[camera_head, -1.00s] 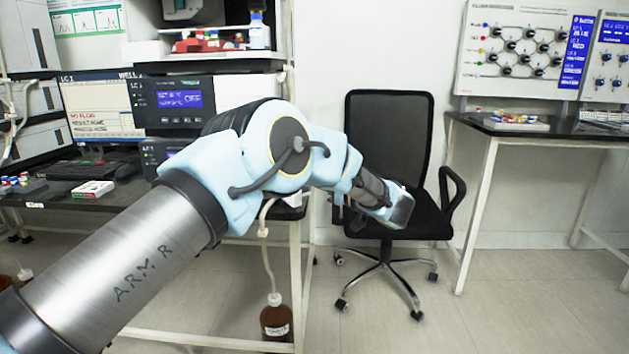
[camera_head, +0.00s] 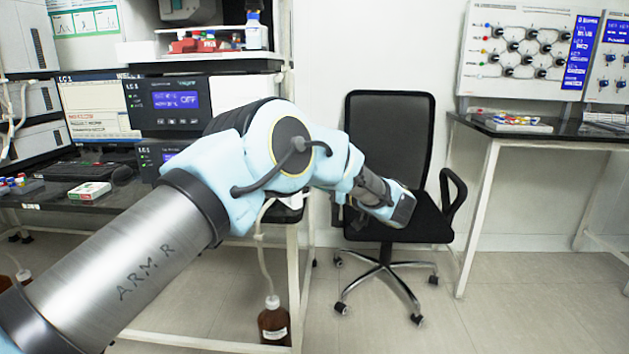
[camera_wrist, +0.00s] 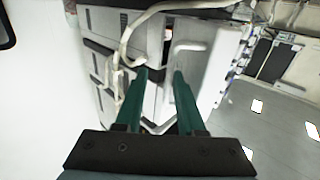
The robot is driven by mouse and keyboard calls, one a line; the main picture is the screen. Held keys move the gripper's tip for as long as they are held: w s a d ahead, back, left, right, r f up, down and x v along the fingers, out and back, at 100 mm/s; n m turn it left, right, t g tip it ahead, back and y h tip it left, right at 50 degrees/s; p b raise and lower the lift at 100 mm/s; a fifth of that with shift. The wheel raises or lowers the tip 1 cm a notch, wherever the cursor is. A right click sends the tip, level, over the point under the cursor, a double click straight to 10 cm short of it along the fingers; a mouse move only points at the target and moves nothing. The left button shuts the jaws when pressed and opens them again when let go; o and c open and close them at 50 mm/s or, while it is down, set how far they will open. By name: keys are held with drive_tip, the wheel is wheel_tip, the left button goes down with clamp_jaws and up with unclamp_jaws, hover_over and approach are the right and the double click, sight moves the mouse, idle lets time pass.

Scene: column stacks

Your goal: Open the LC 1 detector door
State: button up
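In the wrist view, my gripper (camera_wrist: 161,73) has two green fingers set apart with nothing visible between their tips. Beyond them is a stack of white modules (camera_wrist: 105,70) with dark slots. A white panel (camera_wrist: 192,62) with a raised, handle-like outline stands to the right of a dark vertical gap in the stack. I cannot tell whether this panel is the LC 1 detector door, or whether a fingertip touches it. In the head view, a dark unit (camera_head: 170,102) with a blue display is near the LC 1 monitor (camera_head: 97,108). My fingers are not distinguishable there.
Pale tubing (camera_wrist: 130,40) loops across the stack front near the left finger. In the head view, a black office chair (camera_head: 390,130) stands behind my wrist. A brown bottle (camera_head: 273,325) is on the floor. A second bench (camera_head: 545,133) is at right, with open floor before it.

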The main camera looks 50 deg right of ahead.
drive_tip(key=shift+o, duration=0.2)
drive_tip(key=shift+f, duration=0.1)
drive_tip(key=s+a+b, duration=0.1)
drive_tip(key=s, duration=0.9)
drive_tip(key=shift+s+a, duration=0.3)
drive_tip(key=shift+s, duration=0.1)
